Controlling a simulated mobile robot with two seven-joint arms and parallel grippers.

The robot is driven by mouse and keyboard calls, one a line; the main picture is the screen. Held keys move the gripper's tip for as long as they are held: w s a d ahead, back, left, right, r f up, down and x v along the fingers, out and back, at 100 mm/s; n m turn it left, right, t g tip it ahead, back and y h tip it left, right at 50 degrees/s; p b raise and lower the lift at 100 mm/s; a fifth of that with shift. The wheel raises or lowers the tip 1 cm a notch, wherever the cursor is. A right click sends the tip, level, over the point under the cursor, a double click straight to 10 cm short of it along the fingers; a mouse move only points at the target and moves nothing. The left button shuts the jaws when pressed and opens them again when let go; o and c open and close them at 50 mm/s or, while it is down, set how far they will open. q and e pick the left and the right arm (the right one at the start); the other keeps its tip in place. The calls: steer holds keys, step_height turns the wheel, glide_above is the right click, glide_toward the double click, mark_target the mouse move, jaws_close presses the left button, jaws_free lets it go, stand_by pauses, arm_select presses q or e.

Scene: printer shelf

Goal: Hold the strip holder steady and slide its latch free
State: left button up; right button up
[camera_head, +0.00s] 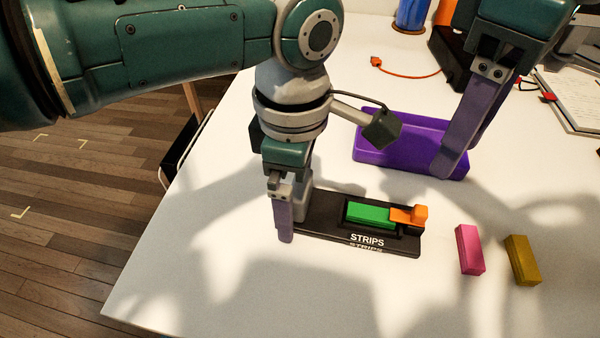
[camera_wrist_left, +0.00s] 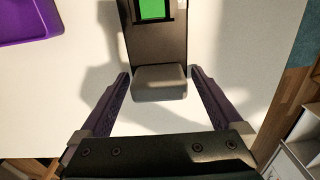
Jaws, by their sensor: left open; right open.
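The strip holder (camera_head: 330,233) is a black tray labelled STRIPS on the white table. A green strip (camera_head: 368,212) lies in its slot, and an orange latch (camera_head: 410,215) sits at the slot's right end. My left gripper (camera_head: 290,215) is at the holder's left end. In the left wrist view my left gripper (camera_wrist_left: 160,85) is open, with its fingers on either side of a grey block (camera_wrist_left: 160,83) at the holder's end and gaps on both sides. My right gripper (camera_head: 470,140) is open and empty, over the right part of the purple tray (camera_head: 400,158), behind the holder.
A pink block (camera_head: 469,250) and a yellow block (camera_head: 522,260) lie to the right of the holder. An orange cable (camera_head: 405,69), a black device (camera_head: 452,62) and a notebook (camera_head: 568,98) are farther back. The table front is clear.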

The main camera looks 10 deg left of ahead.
arm_select(q)
steer(key=c, duration=1.2)
steer(key=shift+c, duration=0.4)
arm_select(e)
steer(key=shift+c, duration=0.3)
steer(key=c, duration=0.5)
steer(key=shift+s+d+f+n+y, duration=0.1)
steer(key=shift+n+y, duration=0.25)
steer(key=shift+n, duration=0.2)
steer(key=shift+s+d+f+n+y, duration=0.1)
steer(key=shift+n+y, duration=0.25)
steer(key=shift+n, duration=0.2)
jaws_close()
steer(key=shift+w+d+r+n+y, duration=0.1)
steer(key=shift+d+n+y, duration=0.25)
steer(key=shift+n, duration=0.4)
steer(key=shift+d+r+n+y, duration=0.1)
steer(key=shift+n+y, duration=0.35)
steer(key=shift+n, duration=0.25)
steer(key=shift+w+d+r+n+y, duration=0.1)
steer(key=shift+d+n+y, duration=0.25)
steer(key=shift+n, duration=0.4)
steer(key=shift+a+f, duration=0.1)
